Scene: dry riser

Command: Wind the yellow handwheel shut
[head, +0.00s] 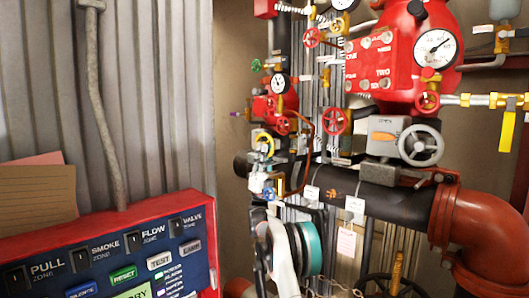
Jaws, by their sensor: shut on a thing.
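The yellow handwheel (264,142) is small and sits near the middle of the head view, left of the red valve bodies. My arm rises from the bottom centre, and my gripper (262,163) is at its upper end, at the lower edge of the yellow handwheel. The gripper is shut on the wheel's rim. The fingertips are small in the picture and partly blend with the pipework behind, so the exact grip on the rim is hard to make out.
A red alarm panel (110,240) stands at lower left. Red valves with gauges (435,48) and a grey handwheel (421,145) crowd the right. A dark horizontal pipe (385,198) runs behind my arm to a red elbow (490,235). Hanging tags are close by.

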